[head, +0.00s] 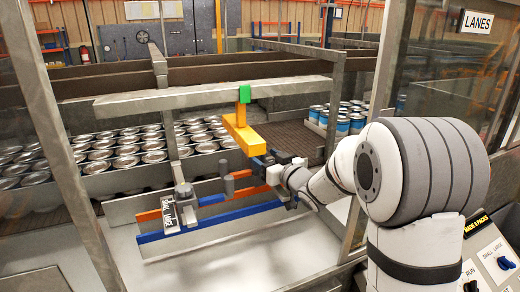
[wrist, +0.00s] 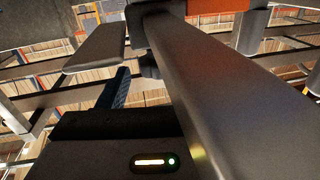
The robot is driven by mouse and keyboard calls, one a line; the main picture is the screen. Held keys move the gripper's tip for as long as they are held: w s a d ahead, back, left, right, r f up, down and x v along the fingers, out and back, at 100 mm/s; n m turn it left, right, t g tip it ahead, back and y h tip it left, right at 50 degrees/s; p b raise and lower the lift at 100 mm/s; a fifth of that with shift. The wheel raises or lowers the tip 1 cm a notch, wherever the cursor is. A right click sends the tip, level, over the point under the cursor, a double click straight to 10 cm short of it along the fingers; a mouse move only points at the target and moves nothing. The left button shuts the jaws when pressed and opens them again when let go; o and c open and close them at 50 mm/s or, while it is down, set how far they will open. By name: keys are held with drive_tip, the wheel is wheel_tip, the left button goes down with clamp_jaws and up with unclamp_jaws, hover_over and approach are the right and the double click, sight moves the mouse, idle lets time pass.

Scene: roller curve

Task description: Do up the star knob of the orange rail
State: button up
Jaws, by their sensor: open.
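The orange rail (head: 243,192) runs low across the lane front in the head view, above a long blue rail (head: 212,220). A grey post with a cap (head: 228,186) stands by its middle. My gripper (head: 268,162) is open at the rail's right part, just below a yellow bar. In the wrist view, my gripper (wrist: 140,35) shows a finger on each side. A dark knob-like part (wrist: 149,65) shows between them, below an orange piece (wrist: 218,5). I cannot tell whether a finger touches it. The star shape of the knob is not clear.
A grey bracket with a label (head: 184,212) stands at the left. Cans (head: 125,150) fill the lane behind. Upright posts frame the opening.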

sight(256, 150)
drive_tip(key=p+x, duration=0.1)
drive_tip(key=x, duration=0.4)
drive_tip(key=shift+w, duration=0.1)
drive_tip(key=c, duration=0.9)
drive_tip(key=shift+d, duration=0.2)
drive_tip(key=shift+c, duration=0.3)
drive_tip(key=shift+a, duration=0.2)
drive_tip(key=shift+f+b, duration=0.1)
drive_tip(key=shift+b, duration=0.4)
